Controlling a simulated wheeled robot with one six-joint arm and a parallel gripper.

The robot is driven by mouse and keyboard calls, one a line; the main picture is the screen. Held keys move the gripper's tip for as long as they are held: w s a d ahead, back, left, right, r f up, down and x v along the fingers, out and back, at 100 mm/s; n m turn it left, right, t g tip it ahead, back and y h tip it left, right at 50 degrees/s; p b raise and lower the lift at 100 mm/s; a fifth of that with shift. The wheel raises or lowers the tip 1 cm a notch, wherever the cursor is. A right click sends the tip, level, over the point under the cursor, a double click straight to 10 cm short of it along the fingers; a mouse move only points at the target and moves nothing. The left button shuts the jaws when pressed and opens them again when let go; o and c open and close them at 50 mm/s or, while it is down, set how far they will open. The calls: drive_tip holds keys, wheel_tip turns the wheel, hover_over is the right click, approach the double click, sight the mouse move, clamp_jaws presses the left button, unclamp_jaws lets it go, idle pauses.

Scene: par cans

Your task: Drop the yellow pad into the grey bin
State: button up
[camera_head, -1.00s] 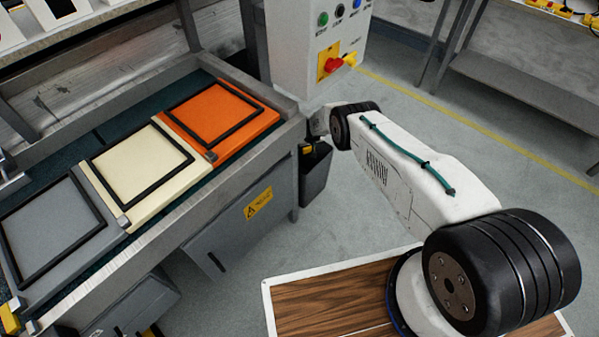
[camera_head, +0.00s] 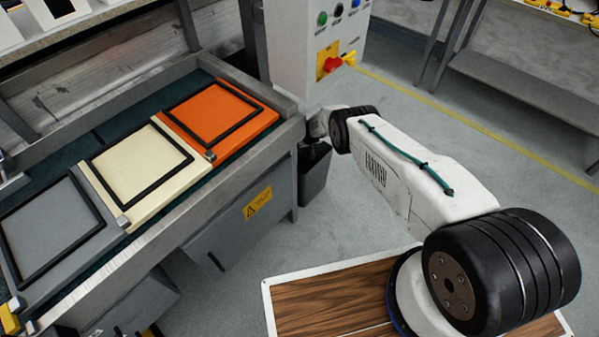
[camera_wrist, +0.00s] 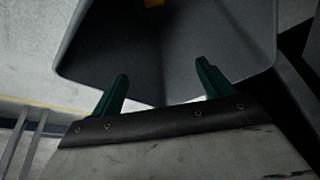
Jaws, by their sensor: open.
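The grey bin (camera_head: 314,180) stands at the right end of the bench, below the control box. In the wrist view its inside wall (camera_wrist: 215,30) fills the upper part of the picture. A small yellow piece, seemingly the yellow pad (camera_wrist: 153,3), shows inside the bin at the top edge, mostly cut off. My gripper (camera_wrist: 161,75) has its two green fingers spread apart with nothing between them. It is at the mouth of the bin, with the pad beyond the fingertips. In the head view my arm largely hides the gripper.
The bench holds grey (camera_head: 58,238), cream (camera_head: 142,172) and orange (camera_head: 219,115) framed panels. The control box (camera_head: 315,45) with its red and yellow switch stands close above my wrist. Open floor lies to the right, before a metal shelf (camera_head: 530,85).

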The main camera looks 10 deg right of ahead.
drive_tip(key=v, duration=0.7)
drive_tip(key=shift+r, duration=0.15)
drive_tip(key=shift+s, duration=0.15)
